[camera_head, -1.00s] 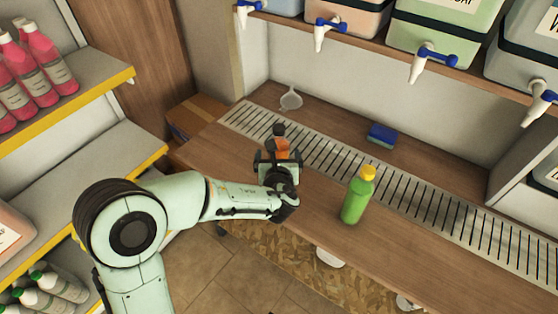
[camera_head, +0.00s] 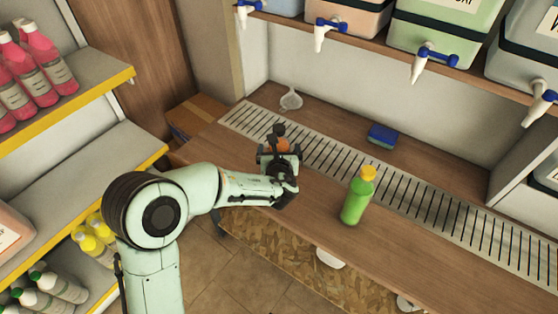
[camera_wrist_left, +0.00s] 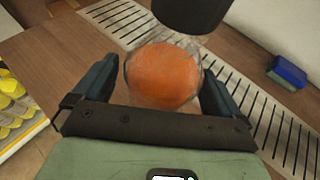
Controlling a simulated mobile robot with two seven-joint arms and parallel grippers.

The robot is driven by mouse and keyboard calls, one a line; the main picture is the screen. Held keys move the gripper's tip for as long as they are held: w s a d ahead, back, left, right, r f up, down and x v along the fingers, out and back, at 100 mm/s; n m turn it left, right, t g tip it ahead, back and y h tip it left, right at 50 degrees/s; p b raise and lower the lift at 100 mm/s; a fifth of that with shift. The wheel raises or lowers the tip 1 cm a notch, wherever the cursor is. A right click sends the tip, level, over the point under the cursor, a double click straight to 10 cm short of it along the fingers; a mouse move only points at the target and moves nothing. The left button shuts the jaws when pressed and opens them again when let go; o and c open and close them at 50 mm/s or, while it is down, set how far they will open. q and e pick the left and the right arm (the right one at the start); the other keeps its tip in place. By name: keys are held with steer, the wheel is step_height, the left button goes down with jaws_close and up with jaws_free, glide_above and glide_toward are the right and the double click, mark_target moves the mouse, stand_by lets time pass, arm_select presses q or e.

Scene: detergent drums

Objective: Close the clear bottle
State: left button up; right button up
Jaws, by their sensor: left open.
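The clear bottle (camera_head: 272,144) stands on the wooden counter, mostly hidden behind my left gripper. In the left wrist view its orange content (camera_wrist_left: 163,75) shows inside a clear outline. A dark part (camera_wrist_left: 190,12), seemingly its cap, shows at the top edge of that view; I cannot tell whether it is closed. It also shows in the head view (camera_head: 278,129). My left gripper (camera_head: 278,150) is open, with one finger on each side of the bottle; it also shows in the left wrist view (camera_wrist_left: 160,85). I cannot tell whether the fingers touch it. My right gripper is not in view.
A blue sponge (camera_head: 382,134) and a whitish scoop-like item (camera_head: 291,99) lie behind the slotted drain (camera_head: 330,157). Shelves of bottles stand left.

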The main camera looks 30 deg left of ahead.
arm_select(q)
steer(key=shift+r, duration=0.1)
steer(key=c, duration=1.6)
step_height(320, 180, up, 20)
steer(key=p, duration=0.6)
steer(key=shift+c, duration=0.2)
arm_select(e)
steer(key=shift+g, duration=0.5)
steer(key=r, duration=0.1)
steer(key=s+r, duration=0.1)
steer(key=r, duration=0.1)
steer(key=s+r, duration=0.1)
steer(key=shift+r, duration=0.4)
arm_select(q)
steer(key=s+d+f+m+t+h+p, duration=0.1)
steer(key=s+d+f+m+h+p, duration=0.1)
steer(key=d+f+p, duration=0.5)
steer(key=d+f, duration=0.2)
steer(key=d, duration=0.2)
steer(key=shift+d+f+m+h, duration=0.25)
steer(key=shift+d+m+h, duration=0.05)
steer(key=shift+d+h, duration=0.1)
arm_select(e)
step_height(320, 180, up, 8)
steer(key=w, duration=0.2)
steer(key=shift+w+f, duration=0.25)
arm_select(q)
steer(key=shift+s, duration=0.1)
